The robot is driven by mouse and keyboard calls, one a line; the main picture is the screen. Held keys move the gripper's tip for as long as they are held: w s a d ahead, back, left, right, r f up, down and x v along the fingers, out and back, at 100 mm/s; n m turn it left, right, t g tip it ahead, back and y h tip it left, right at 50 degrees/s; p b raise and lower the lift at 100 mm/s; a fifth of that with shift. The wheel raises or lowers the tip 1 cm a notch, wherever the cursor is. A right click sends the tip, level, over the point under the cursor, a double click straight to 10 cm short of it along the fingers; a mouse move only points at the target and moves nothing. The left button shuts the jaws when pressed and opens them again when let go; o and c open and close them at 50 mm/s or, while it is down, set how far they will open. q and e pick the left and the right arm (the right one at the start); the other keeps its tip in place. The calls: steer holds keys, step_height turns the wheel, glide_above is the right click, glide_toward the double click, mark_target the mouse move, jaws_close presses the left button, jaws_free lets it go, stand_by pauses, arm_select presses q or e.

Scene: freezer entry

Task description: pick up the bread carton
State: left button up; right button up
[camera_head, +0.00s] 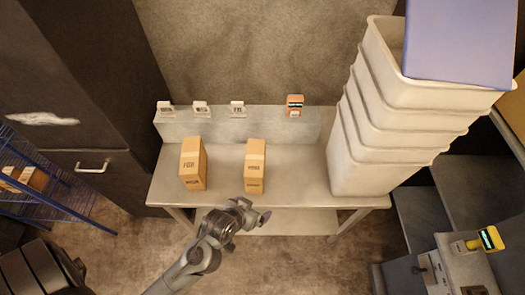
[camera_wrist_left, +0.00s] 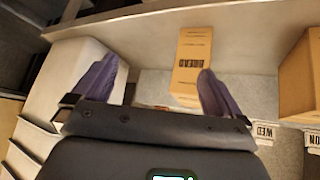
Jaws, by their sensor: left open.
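The bread carton (camera_head: 255,165) is a tan upright box with a paler tape strip, standing on the steel table right of a similar carton. In the left wrist view the bread carton (camera_wrist_left: 192,55) shows its printed name, partly behind the tip of one finger. My left gripper (camera_head: 258,217) is at the table's front edge, in front of and apart from the bread carton. In the left wrist view my left gripper (camera_wrist_left: 158,66) is open with nothing between its dark purple fingers; the carton lies beyond them, off toward the right finger. My right gripper is not in view.
Another carton (camera_head: 193,163) stands left on the table (camera_head: 222,190). Stacked pale bins (camera_head: 360,150) with a blue item (camera_head: 460,40) on top fill the table's right end. Several small day labels (camera_head: 201,108) and an orange device (camera_head: 295,105) top the backboard. A blue wire rack (camera_head: 45,205) is left.

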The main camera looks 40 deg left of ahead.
arm_select(q)
steer(key=w+a+r+n+t+y+p, duration=0.2)
steer(key=w+a+r+n+t+y, duration=0.15)
steer(key=w+y, duration=0.2)
steer(key=n+y+p, duration=0.1)
steer(key=n+y, duration=0.1)
glide_toward(255, 158)
steer(key=x, duration=0.2)
steer(key=shift+w+a+m, duration=0.25)
steer(key=shift+a, duration=0.05)
steer(key=shift+w+a+f, duration=0.25)
steer(key=shift+w+a, duration=0.1)
steer(key=shift+w, duration=0.2)
steer(key=shift+f+p+x, duration=0.25)
steer(key=shift+p+x, duration=0.25)
steer(key=shift+x, duration=1.5)
steer(key=shift+d, duration=0.1)
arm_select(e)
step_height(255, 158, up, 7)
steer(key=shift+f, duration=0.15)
arm_select(q)
jaws_close()
steer(key=shift+r, duration=0.15)
